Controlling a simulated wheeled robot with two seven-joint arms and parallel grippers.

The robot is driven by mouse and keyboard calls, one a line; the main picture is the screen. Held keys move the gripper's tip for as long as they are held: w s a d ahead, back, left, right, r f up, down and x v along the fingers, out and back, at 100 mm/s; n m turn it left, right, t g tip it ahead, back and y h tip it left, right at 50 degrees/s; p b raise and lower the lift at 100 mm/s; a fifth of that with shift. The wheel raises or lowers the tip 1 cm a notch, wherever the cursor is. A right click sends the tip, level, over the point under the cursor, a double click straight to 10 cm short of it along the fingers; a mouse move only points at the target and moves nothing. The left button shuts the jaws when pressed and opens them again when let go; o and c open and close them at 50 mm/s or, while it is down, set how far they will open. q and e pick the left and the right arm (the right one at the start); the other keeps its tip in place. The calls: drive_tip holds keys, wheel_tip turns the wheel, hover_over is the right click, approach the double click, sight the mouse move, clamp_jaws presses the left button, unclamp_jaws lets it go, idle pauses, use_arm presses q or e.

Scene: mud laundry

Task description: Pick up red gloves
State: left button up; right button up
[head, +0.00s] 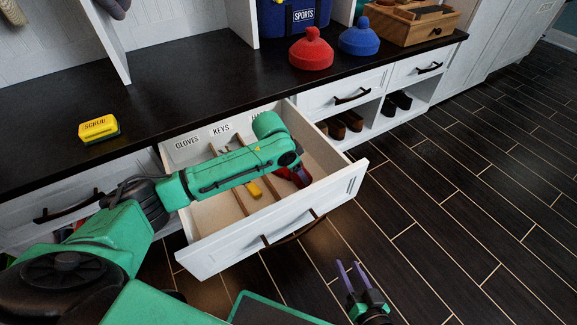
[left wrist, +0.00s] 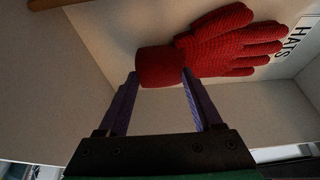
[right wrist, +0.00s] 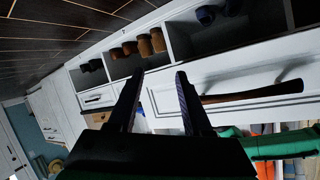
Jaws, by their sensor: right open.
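A red knitted glove (left wrist: 225,42) lies in the right compartment of the open white drawer (head: 215,247), beside the HATS label (left wrist: 305,42). In the head view a small part of the red glove (head: 303,177) shows behind my left arm. My left gripper (left wrist: 160,78) is in the drawer with its fingers spread, one at each side of the glove's cuff. Whether the fingers touch the cuff is unclear. My right gripper (head: 352,265) is open and empty in front of the drawer, above the floor; it also shows in the right wrist view (right wrist: 158,75).
Wooden dividers split the drawer, with a yellow item (head: 254,189) in the middle compartment. The dark counter (head: 180,85) holds a yellow scrub sponge (head: 98,128), a red-topped item (head: 311,50), a blue one (head: 359,38) and a wooden box (head: 415,22). The floor at right is clear.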

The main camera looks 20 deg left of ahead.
use_arm(q)
drive_tip(key=c, duration=0.4)
drive_tip(key=shift+r, duration=0.1)
